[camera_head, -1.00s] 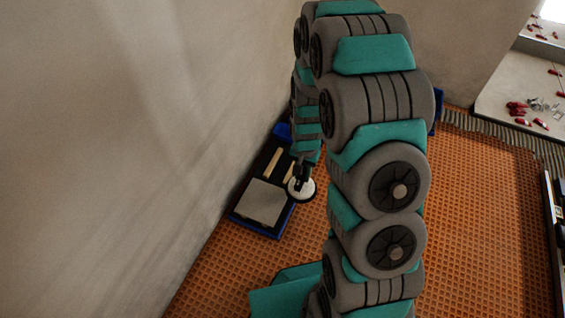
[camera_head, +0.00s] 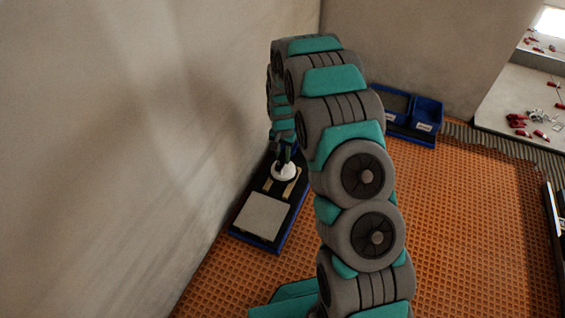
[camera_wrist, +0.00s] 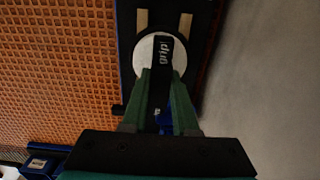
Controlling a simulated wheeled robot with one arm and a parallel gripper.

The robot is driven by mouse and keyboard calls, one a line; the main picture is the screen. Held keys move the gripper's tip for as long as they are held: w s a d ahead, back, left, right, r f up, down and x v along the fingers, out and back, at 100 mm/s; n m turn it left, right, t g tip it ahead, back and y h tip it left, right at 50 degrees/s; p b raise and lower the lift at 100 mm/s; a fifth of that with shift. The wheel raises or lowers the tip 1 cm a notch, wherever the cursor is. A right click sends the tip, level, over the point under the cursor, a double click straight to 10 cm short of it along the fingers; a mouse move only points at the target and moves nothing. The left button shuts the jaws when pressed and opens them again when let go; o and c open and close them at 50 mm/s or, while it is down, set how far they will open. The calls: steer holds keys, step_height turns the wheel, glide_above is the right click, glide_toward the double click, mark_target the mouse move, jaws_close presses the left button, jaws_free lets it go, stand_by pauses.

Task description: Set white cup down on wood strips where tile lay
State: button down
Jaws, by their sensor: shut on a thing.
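The white cup (camera_head: 284,172) is a round white disc with a dark grip on top. In the wrist view the white cup (camera_wrist: 146,56) lies between my fingers and the wood strips' far ends. My gripper (camera_head: 283,158) is shut on the cup's dark grip; in the wrist view my gripper (camera_wrist: 160,72) has both fingers against it. Two pale wood strips (camera_head: 290,190) lie on a dark tray, partly covered by the cup; one strip (camera_wrist: 142,20) shows clearly in the wrist view. I cannot tell whether the cup touches them.
A grey tile (camera_head: 262,217) lies on the near part of the blue-edged tray (camera_head: 283,238), close beside the wall. Blue bins (camera_head: 426,113) stand by the far wall. Red and metal pieces (camera_head: 520,125) lie on the pale tiles at right. Orange matting (camera_head: 450,220) is clear.

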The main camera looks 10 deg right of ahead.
steer(key=shift+w+a+f, duration=0.1)
steer(key=shift+w+f, duration=0.1)
steer(key=shift+w, duration=0.05)
steer(key=shift+f+b, duration=0.3)
steer(key=shift+f, duration=1.25)
steer(key=shift+f, duration=0.1)
steer(key=c, duration=0.7)
jaws_free()
